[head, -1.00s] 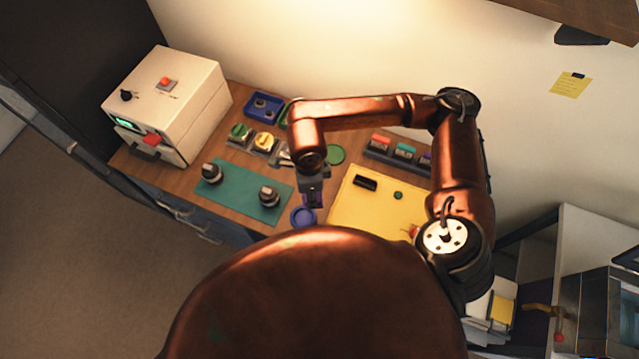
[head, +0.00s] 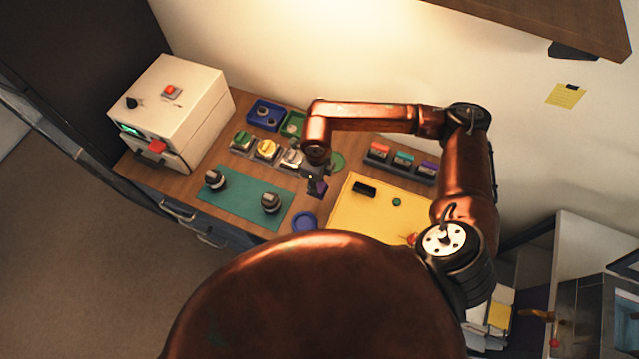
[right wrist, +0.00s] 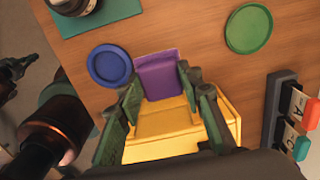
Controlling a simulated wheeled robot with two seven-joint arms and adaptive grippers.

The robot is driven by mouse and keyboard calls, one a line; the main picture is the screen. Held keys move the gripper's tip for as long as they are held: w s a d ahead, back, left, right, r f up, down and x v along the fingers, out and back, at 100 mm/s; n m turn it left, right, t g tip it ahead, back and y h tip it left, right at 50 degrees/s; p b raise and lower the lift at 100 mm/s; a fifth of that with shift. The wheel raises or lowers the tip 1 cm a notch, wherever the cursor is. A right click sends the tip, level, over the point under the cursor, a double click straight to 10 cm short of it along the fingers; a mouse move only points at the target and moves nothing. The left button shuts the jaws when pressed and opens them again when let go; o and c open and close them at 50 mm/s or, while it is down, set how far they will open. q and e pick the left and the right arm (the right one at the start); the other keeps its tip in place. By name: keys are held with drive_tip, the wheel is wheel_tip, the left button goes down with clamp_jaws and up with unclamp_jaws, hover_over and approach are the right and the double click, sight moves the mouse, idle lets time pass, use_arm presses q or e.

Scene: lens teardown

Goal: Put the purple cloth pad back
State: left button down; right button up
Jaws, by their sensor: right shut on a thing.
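The purple cloth pad (right wrist: 159,75) is between the fingertips of my right gripper (right wrist: 163,95) in the right wrist view. My right gripper is shut on it. In the head view the pad (head: 320,188) shows below my right gripper (head: 316,180), above the wooden table between the teal mat and the yellow mat. The part of the pad between the fingers is partly hidden.
A round blue dish (head: 303,222), which looks empty in the right wrist view (right wrist: 109,64), lies near the front edge. A green disc (right wrist: 249,28), the yellow mat (head: 365,215), the teal mat (head: 240,203) and a rack of coloured blocks (head: 402,162) surround the gripper.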

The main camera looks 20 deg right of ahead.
drive_tip(key=w+f, duration=0.1)
drive_tip(key=w+d+f, duration=0.1)
drive_tip(key=f, duration=0.1)
drive_tip(key=w+d+f, duration=0.1)
drive_tip(key=f, duration=0.1)
drive_tip(key=shift+w+d+f+p, duration=0.1)
drive_tip(key=shift+d+f+p, duration=0.1)
drive_tip(key=shift+p, duration=0.1)
wheel_tip(320, 180, down, 3)
drive_tip(key=shift+r+p, duration=0.1)
drive_tip(key=shift+p, duration=0.4)
drive_tip(key=shift+f+b, duration=0.25)
drive_tip(key=shift+b, duration=0.05)
drive_tip(key=o, duration=1.2)
drive_tip(key=shift+r, duration=0.1)
drive_tip(key=shift+r, duration=0.1)
